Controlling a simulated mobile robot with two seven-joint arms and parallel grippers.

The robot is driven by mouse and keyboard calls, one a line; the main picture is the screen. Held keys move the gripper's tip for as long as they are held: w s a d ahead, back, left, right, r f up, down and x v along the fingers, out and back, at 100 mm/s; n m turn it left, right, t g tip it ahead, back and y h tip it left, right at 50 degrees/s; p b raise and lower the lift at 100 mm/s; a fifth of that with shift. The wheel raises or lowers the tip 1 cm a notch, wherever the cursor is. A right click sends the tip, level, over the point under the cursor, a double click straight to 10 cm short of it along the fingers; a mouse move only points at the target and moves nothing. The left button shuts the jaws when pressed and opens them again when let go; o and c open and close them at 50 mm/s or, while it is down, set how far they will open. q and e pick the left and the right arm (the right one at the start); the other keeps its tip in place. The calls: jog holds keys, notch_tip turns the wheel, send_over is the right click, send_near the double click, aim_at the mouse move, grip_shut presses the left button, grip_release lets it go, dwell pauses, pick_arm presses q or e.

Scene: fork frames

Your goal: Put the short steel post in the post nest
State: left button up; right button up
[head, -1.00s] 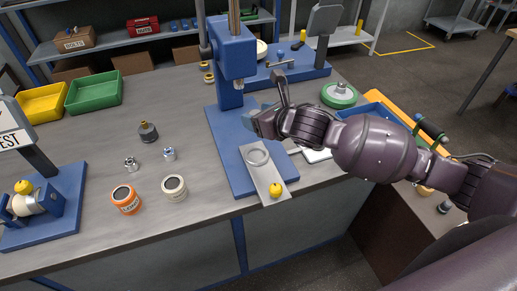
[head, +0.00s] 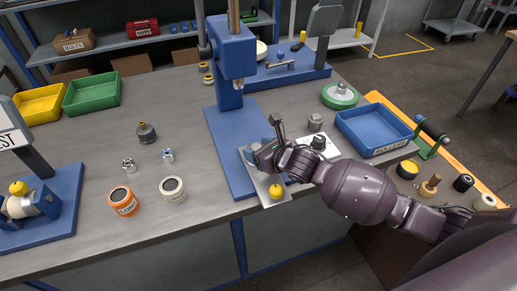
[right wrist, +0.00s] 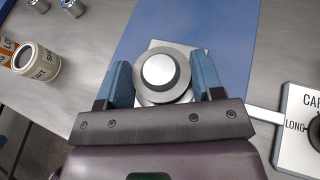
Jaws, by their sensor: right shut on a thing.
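My right gripper (head: 260,150) is low over the pale slide plate (head: 276,203) at the foot of the blue press, pointing down. In the right wrist view its blue fingers (right wrist: 163,75) are shut on a round steel piece, the short steel post (right wrist: 158,70), seen from above with a bright round top and a darker rim. The post nest, a pale ring on the plate, is mostly hidden under it. I cannot tell whether the post is inside the nest or just above it. My left gripper is not in view.
The blue press (head: 232,50) stands close behind the gripper. A yellow knob (head: 276,191) is on the plate's front end. Two jars (head: 123,201) stand at left.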

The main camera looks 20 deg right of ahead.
dwell(0.3)
jog(key=o, duration=1.2)
jog(key=shift+f, duration=0.1)
jog(key=shift+r, duration=0.25)
jog(key=v, duration=1.2)
jog(key=shift+f+p, duration=0.1)
jog(key=shift+p, duration=0.3)
